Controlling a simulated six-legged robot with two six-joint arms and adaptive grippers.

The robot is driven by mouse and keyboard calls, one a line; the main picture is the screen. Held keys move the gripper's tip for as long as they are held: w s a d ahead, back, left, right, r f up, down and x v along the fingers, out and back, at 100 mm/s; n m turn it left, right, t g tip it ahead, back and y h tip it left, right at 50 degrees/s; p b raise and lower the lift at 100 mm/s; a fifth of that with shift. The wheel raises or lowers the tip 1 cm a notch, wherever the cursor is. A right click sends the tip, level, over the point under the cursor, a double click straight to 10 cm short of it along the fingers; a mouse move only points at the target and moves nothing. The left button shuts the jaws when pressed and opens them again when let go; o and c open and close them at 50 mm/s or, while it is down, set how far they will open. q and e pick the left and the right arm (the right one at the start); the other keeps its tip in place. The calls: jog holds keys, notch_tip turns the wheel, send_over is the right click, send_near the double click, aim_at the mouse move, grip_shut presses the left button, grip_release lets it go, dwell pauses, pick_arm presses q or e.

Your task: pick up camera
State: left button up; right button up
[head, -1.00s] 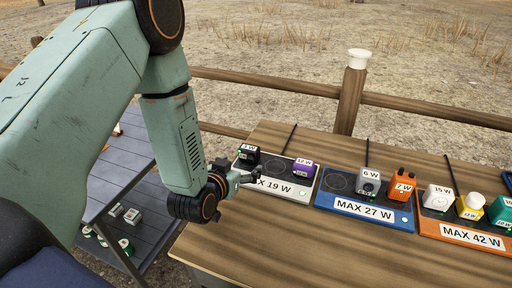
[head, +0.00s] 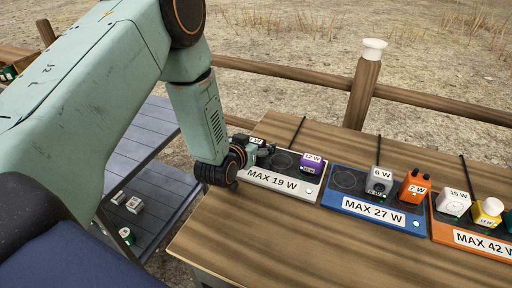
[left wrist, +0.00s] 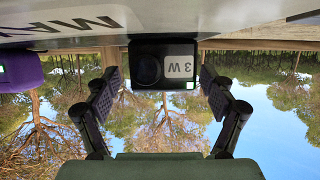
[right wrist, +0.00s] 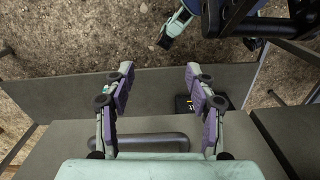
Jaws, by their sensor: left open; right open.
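The camera looks to be the black box with a round lens and a 3 W label (left wrist: 163,65) in the left wrist view, which is upside down. In the head view the same black box (head: 258,141) sits at the left end of the MAX 19 W pad, partly hidden by my gripper. My left gripper (head: 251,151) is open at the box. In the left wrist view its fingers (left wrist: 160,85) stand on either side of the box, with gaps showing. My right gripper (right wrist: 160,88) is open and empty in the right wrist view.
The white MAX 19 W pad (head: 285,181) also holds a purple 12 W block (head: 311,163). A blue MAX 27 W pad (head: 375,214) and an orange MAX 42 W pad (head: 480,243) lie to the right with more devices. A fence post (head: 362,90) stands behind the table (head: 260,240).

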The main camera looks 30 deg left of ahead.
pick_arm(q)
jog(key=shift+d+r, duration=0.1)
jog(key=shift+d, duration=0.05)
jog(key=shift+a, duration=0.35)
jog(key=shift+a+f, duration=0.2)
jog(key=shift+c, duration=0.8)
jog(key=shift+w, duration=0.1)
jog(key=shift+c, duration=0.7)
jog(key=shift+d+r, duration=0.15)
jog(key=shift+d, duration=0.3)
jog(key=c, duration=0.5)
jog(key=shift+a, duration=0.35)
jog(key=c, duration=0.4)
jog(key=shift+c, duration=0.7)
jog(key=shift+d, duration=0.25)
